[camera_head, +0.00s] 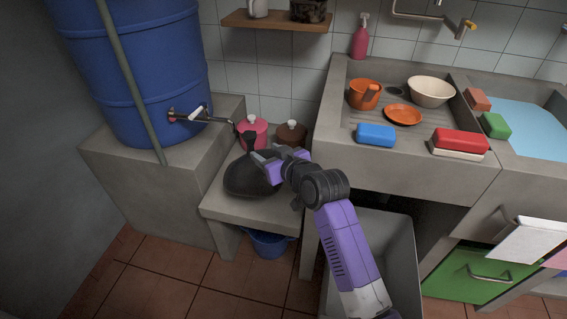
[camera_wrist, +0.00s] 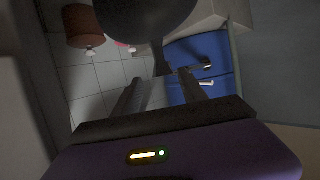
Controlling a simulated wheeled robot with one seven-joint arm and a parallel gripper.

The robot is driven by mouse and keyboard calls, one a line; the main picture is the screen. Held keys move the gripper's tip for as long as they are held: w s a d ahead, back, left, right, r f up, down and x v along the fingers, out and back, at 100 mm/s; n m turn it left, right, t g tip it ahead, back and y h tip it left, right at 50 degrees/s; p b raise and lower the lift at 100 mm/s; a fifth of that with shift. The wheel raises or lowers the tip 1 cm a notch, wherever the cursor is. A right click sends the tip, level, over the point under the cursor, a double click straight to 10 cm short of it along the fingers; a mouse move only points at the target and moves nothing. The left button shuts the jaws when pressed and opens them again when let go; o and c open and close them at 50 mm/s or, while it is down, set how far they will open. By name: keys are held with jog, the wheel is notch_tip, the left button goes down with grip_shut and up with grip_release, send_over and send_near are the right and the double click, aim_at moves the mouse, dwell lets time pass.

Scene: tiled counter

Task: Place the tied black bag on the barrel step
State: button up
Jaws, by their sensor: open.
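The tied black bag (camera_head: 247,182) sits upright on the low concrete ledge (camera_head: 260,212), its knotted neck pointing up. The blue barrel (camera_head: 135,75) stands on a taller concrete block (camera_head: 185,185) just left of that ledge. My gripper (camera_head: 262,156) is open at the bag's upper right side, close to its neck. In the wrist view the dark bag (camera_wrist: 148,14) fills the top, and its narrow neck lies ahead between the open fingers (camera_wrist: 162,90). I cannot tell whether the fingers touch it.
A pink jar (camera_head: 254,130) and a brown jar (camera_head: 290,135) stand behind the bag. A blue bucket (camera_head: 268,243) sits under the ledge. The concrete sink (camera_head: 410,165) with dishes and soaps is to the right.

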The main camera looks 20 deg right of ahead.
jog(key=shift+s, duration=0.1)
jog(key=s+f+m+h, duration=0.1)
jog(key=s+f, duration=0.5)
jog(key=s, duration=0.7)
jog(key=s+f+m+h, duration=0.1)
jog(key=s+f, duration=0.5)
jog(key=s, duration=0.7)
jog(key=s+r, duration=0.4)
jog(key=s, duration=0.5)
jog(key=s+r, duration=0.4)
jog(key=s, duration=0.4)
jog(key=s+r+t, duration=0.1)
jog(key=s+r, duration=0.2)
jog(key=s, duration=0.6)
jog(key=shift+s+d+r, duration=0.35)
jog(key=shift+r, duration=0.05)
jog(key=shift+r, duration=0.1)
notch_tip(320, 180, up, 16)
jog(key=p, duration=1.6)
jog(key=shift+f, duration=0.2)
